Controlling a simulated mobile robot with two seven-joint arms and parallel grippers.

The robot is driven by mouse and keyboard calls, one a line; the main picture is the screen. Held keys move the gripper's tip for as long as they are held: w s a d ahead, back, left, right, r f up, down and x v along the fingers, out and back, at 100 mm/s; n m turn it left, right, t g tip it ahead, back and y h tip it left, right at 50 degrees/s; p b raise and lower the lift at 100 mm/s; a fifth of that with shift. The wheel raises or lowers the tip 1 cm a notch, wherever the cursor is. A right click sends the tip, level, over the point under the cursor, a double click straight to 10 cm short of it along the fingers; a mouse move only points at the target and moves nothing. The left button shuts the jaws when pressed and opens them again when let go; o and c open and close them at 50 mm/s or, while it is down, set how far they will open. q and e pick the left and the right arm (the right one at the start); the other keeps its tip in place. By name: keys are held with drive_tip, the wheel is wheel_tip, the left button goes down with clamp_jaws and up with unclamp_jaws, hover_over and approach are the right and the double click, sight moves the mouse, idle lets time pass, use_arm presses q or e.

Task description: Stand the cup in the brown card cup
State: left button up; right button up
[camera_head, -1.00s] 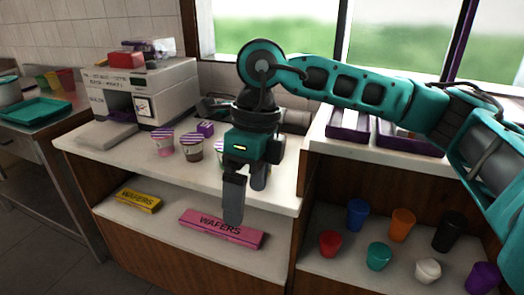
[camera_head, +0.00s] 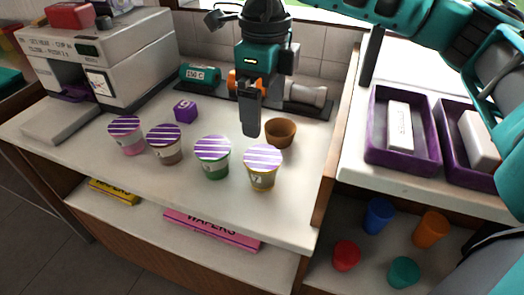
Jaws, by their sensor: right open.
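The brown card cup (camera_head: 281,136) stands upright and open-topped on the white counter, just right of my right gripper's near finger. My right gripper (camera_head: 264,108) points down over the counter, open, with nothing seen between its fingers. Cups with purple-striped lids stand in front of it: pink (camera_head: 128,143), brown-grey (camera_head: 166,154), green (camera_head: 211,171) and yellow (camera_head: 262,180). Plain cups stand on the lower right shelf: blue (camera_head: 378,216), orange (camera_head: 431,230), red (camera_head: 346,256) and teal (camera_head: 404,272). Which cup is meant cannot be told. My left gripper is out of view.
A dark strip with a teal roll (camera_head: 200,73) and a grey-white one (camera_head: 305,94) lies at the back. A machine (camera_head: 105,65) stands left, purple trays (camera_head: 385,160) right.

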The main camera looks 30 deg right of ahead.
sight(263, 157)
wheel_tip(263, 157, down, 7)
drive_tip(key=shift+f, duration=0.15)
drive_tip(key=shift+s+a+f, duration=0.1)
drive_tip(key=shift+a+f, duration=0.05)
drive_tip(key=shift+f, duration=1.25)
drive_tip(key=shift+s+a+f, duration=0.1)
drive_tip(key=shift+f, duration=1.25)
drive_tip(key=shift+c, duration=0.2)
drive_tip(key=shift+r, duration=0.1)
drive_tip(key=c, duration=1.1)
